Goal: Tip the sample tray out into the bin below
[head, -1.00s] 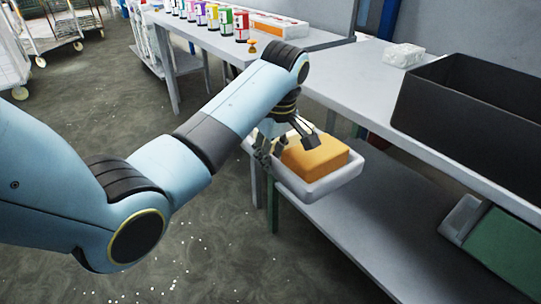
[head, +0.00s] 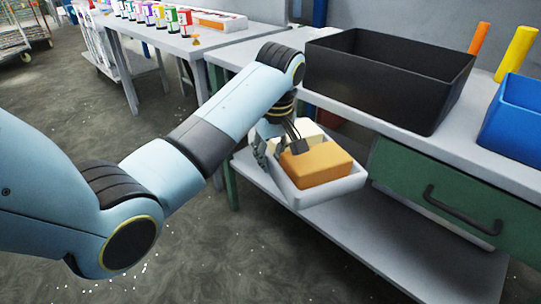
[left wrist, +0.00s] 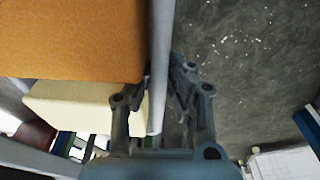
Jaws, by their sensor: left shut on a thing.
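My left gripper (head: 272,150) is shut on the near-left wall of the white sample tray (head: 331,191). The tray is held in the air in front of the bench and looks about level. An orange foam block (head: 316,163) and a cream foam block (head: 304,133) lie in it. In the left wrist view, the tray wall (left wrist: 160,60) runs between the fingers (left wrist: 160,95), with the orange block (left wrist: 70,40) and the cream block (left wrist: 85,105) beside it. A large black open bin (head: 385,85) stands on the bench, behind and above the tray in the picture. My right gripper is out of view.
The grey bench (head: 408,146) has a green drawer with a dark handle (head: 462,212) and a lower shelf (head: 345,235). A blue bin (head: 515,118) stands at the right, with orange and yellow cylinders (head: 515,55) behind. Colourful containers (head: 160,15) line the far table.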

